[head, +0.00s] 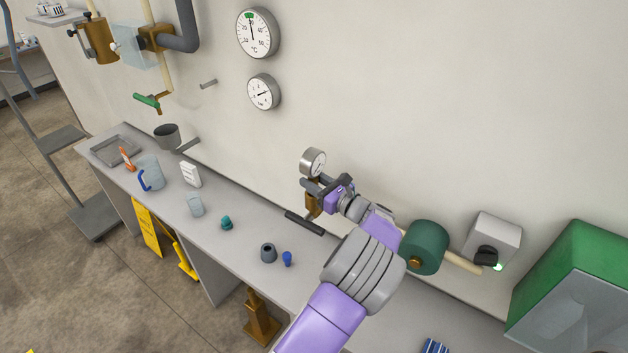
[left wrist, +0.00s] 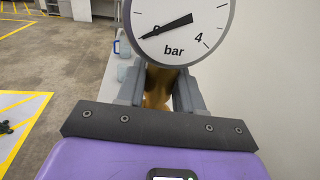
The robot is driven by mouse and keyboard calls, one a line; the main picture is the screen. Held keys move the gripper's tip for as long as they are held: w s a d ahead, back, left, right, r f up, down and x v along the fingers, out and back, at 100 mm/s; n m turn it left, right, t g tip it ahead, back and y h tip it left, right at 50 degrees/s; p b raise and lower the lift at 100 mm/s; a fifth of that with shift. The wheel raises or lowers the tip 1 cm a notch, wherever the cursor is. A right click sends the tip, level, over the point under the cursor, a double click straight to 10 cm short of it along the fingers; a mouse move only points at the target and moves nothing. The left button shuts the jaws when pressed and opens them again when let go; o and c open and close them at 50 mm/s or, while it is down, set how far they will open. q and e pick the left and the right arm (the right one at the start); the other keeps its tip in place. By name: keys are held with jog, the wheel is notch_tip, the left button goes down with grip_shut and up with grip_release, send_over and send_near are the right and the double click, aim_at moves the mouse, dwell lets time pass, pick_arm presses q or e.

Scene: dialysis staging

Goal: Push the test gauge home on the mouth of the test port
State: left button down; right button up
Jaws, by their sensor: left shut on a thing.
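The test gauge (head: 313,161) has a round white face in a grey rim and a brass body below. My left gripper (head: 314,188) is shut on its brass body, near the wall and above the counter. In the left wrist view, the gauge face (left wrist: 180,22) is cut off at the top and reads in bar. Its brass body (left wrist: 158,85) sits between the fingers. I cannot tell for sure which fitting is the test port; a brass tap with a green lever (head: 150,101) hangs on the wall pipe at upper left. My right gripper is out of view.
The grey counter (head: 240,243) carries a tray (head: 117,150), a jug (head: 150,170), a beaker (head: 195,204) and small fittings. A dark bar (head: 304,222) is below the gauge. A green cylinder (head: 424,247) and a switch box (head: 493,238) are to the right.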

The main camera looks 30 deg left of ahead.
pick_arm(q)
jog(key=shift+f+b, duration=0.6)
jog(key=shift+f, duration=0.6)
jog(key=c, duration=0.6)
grip_release()
jog(key=shift+c, duration=0.2)
jog(key=b+v, duration=0.1)
jog(key=v, duration=0.6)
jog(key=shift+d, duration=0.25)
jog(key=shift+s, duration=0.1)
